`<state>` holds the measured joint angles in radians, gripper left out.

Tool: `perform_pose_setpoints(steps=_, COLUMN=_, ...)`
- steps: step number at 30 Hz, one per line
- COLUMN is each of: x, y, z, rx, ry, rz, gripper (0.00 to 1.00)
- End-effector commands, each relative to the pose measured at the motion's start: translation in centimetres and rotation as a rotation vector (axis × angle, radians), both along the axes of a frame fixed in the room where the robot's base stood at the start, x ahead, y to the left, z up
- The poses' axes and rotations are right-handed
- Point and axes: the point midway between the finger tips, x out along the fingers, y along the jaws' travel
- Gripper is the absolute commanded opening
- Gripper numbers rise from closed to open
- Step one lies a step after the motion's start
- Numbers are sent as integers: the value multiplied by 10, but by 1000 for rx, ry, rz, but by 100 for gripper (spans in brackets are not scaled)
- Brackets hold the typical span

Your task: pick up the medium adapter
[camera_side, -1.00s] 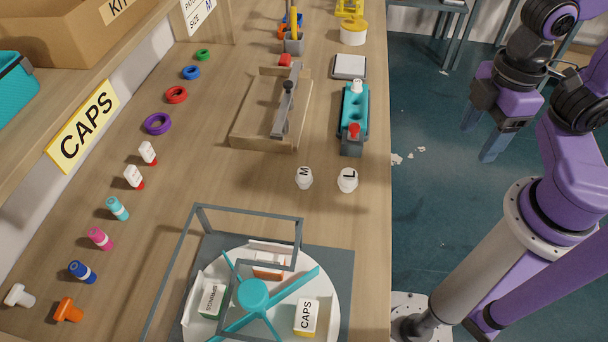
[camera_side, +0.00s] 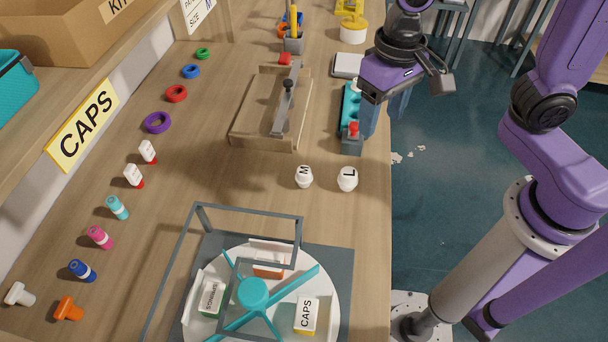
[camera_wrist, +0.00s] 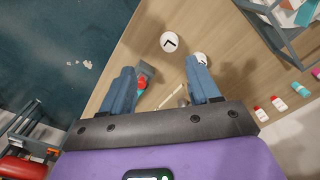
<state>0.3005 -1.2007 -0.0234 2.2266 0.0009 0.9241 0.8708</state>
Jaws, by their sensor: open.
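The medium adapter (camera_side: 304,177) is a small white rounded piece marked M, standing on the wooden bench in the side view. A similar white adapter marked L (camera_side: 347,180) stands just to its right. In the wrist view the L adapter (camera_wrist: 169,42) shows clear, and the M adapter (camera_wrist: 201,58) sits by the right fingertip, partly hidden. My gripper (camera_side: 384,118) is open and empty, above the bench's right edge, behind and to the right of both adapters. Its blue fingers (camera_wrist: 158,68) are spread apart in the wrist view.
A teal device with a red knob (camera_side: 353,130) stands close by my fingers. A wooden clamp fixture (camera_side: 268,142) lies left of it. In front is a carousel (camera_side: 330,310) under a grey frame (camera_side: 250,213). Rings and small bottles line the left side. Bench around the adapters is clear.

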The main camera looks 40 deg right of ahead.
Motion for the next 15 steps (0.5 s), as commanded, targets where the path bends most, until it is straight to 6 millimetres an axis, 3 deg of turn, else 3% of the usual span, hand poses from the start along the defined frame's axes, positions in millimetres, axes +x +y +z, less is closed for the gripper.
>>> perform_pose_setpoints(steps=9, x=56, y=55, z=-8, rx=-5, ry=9, rz=-568, gripper=61)
perform_pose_setpoints(steps=15, x=79, y=77, z=-13, rx=-6, ry=13, rz=-856, gripper=61)
